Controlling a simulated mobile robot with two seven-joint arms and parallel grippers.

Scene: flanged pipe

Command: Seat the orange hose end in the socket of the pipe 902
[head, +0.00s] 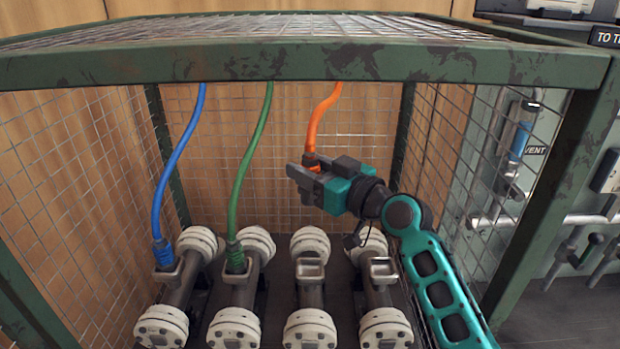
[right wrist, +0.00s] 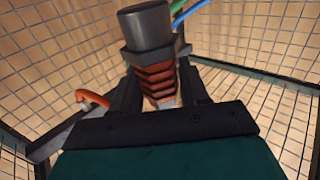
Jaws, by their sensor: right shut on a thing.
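The orange hose (head: 321,118) hangs from the cage top. Its end is held in my right gripper (head: 304,172), well above the pipes. In the right wrist view, the fingers are shut on the ribbed orange hose end (right wrist: 156,80), whose dark round plug (right wrist: 146,28) sticks out past them. Two pipes have empty sockets: the third pipe's socket (head: 310,268) and the rightmost pipe's socket (head: 381,269). The hose end is apart from both. No number is readable on any pipe, so I cannot tell which is 902. My left gripper is not in view.
A blue hose (head: 173,165) sits in the leftmost pipe's socket (head: 170,274), and a green hose (head: 240,165) in the second's (head: 237,265). A green cage frame (head: 300,66) with mesh walls encloses the pipes. The space above the two empty sockets is mostly free.

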